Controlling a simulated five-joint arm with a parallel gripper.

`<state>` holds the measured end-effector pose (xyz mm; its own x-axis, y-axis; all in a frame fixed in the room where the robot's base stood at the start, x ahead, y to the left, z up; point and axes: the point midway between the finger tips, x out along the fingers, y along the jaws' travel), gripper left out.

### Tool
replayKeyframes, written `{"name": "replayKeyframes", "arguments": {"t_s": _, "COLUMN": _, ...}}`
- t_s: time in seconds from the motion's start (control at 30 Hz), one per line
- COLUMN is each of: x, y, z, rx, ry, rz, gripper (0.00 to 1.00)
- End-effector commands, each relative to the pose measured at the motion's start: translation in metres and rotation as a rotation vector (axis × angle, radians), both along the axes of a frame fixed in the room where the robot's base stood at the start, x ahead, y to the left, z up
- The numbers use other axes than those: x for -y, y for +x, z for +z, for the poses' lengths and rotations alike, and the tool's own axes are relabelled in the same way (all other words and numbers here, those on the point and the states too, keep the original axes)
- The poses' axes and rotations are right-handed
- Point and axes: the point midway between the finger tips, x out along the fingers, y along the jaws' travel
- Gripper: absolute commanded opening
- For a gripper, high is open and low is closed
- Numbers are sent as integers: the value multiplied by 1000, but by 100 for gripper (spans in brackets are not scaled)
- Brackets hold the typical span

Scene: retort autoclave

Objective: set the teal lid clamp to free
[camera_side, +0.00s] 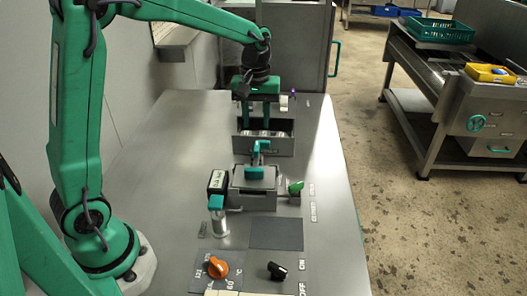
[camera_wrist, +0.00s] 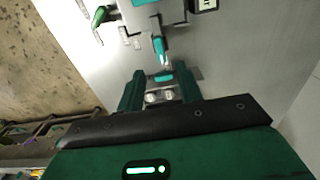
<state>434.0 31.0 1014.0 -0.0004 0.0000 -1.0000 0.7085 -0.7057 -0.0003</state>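The teal lid clamp (camera_side: 262,146) stands at the back of the grey lidded box (camera_side: 252,196) in the side view. In the wrist view the clamp's teal lever (camera_wrist: 159,48) points toward my gripper. My gripper (camera_side: 261,122) is over the open tray (camera_side: 264,148) behind the box, pointing down. Its green fingers are apart, with nothing seen held between them. In the wrist view my gripper (camera_wrist: 160,92) shows two spread fingers, with silver cans (camera_wrist: 160,96) visible between and below them. The clamp is apart from the fingers.
A green-handled lever (camera_side: 296,188) is right of the box. Orange (camera_side: 217,267) and black (camera_side: 277,271) knobs are in front. The steel table (camera_side: 165,170) is clear at the left.

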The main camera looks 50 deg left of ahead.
Motion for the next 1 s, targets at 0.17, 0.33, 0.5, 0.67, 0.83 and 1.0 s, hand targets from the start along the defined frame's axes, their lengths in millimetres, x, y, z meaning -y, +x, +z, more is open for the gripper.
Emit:
{"name": "replayKeyframes", "arguments": {"t_s": 0.17, "x": 0, "y": 0, "z": -5, "rx": -1, "ry": 0, "rz": -1, "gripper": 35}}
{"name": "replayKeyframes", "arguments": {"t_s": 0.33, "x": 0, "y": -1, "z": -19, "rx": -3, "ry": 0, "rz": -2, "gripper": 35}}
{"name": "replayKeyframes", "arguments": {"t_s": 0.5, "x": 0, "y": -1, "z": -40, "rx": -4, "ry": -1, "rz": -2, "gripper": 35}}
{"name": "replayKeyframes", "arguments": {"t_s": 0.67, "x": 0, "y": -1, "z": -59, "rx": -3, "ry": 0, "rz": -2, "gripper": 35}}
{"name": "replayKeyframes", "arguments": {"t_s": 0.83, "x": 0, "y": -1, "z": -73, "rx": -1, "ry": 0, "rz": -2, "gripper": 35}}
{"name": "replayKeyframes", "arguments": {"t_s": 1.0, "x": 0, "y": -1, "z": -78, "rx": 0, "ry": 0, "rz": -2, "gripper": 35}}
